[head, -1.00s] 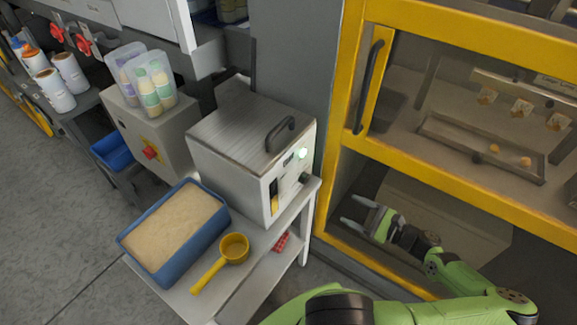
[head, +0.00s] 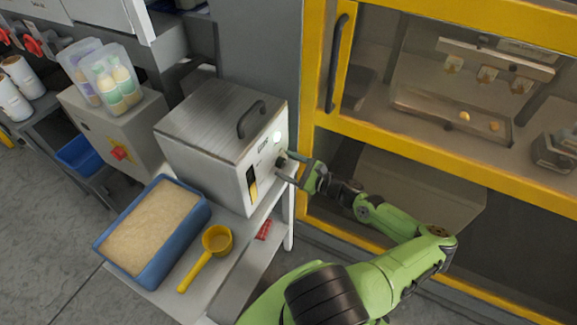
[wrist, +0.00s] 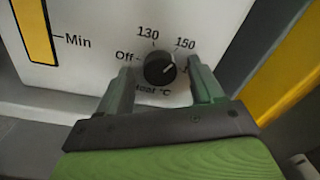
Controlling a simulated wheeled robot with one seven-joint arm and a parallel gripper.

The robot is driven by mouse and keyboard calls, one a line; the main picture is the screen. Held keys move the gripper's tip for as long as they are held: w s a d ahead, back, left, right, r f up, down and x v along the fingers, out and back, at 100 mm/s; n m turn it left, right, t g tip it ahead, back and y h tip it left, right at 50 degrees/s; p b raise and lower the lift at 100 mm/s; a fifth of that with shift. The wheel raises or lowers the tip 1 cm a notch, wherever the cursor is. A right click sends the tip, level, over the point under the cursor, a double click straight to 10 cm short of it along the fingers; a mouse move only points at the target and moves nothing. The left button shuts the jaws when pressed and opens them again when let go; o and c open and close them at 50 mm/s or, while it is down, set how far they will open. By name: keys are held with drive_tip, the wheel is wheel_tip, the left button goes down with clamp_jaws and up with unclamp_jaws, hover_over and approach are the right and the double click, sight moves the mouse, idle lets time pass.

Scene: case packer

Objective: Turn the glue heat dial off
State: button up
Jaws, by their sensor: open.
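The heat dial (wrist: 159,69) is a round black knob on the pale front panel of the glue unit (head: 222,140). In the wrist view its white mark points to the upper right, roughly towards the 150 label and away from the Off label at its left. A further label at the right is partly hidden by a finger. My gripper (wrist: 160,75) is open, with one finger on each side of the dial. Small gaps seem to show between fingers and knob; contact is unclear. In the head view my gripper (head: 287,168) is at the unit's front.
A blue tub of pellets (head: 207,216) and a yellow scoop (head: 216,241) are on the cart beside the unit. The yellow-framed machine (head: 312,130) stands close at the right.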

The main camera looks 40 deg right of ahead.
drive_tip(key=shift+c, duration=0.4)
drive_tip(key=c, duration=1)
drive_tip(key=shift+f+n, duration=0.1)
drive_tip(key=shift+n, duration=0.2)
drive_tip(key=n+b, duration=0.2)
drive_tip(key=n, duration=0.3)
drive_tip(key=shift+a+f, duration=0.1)
drive_tip(key=n+b, duration=0.3)
drive_tip(key=n, duration=0.4)
drive_tip(key=shift+f, duration=0.1)
drive_tip(key=n+y+b, duration=0.1)
drive_tip(key=n+b, duration=0.3)
drive_tip(key=n, duration=0.2)
drive_tip(key=shift+n, duration=0.3)
drive_tip(key=n+b, duration=0.4)
drive_tip(key=n, duration=0.1)
drive_tip(key=shift+n, duration=0.3)
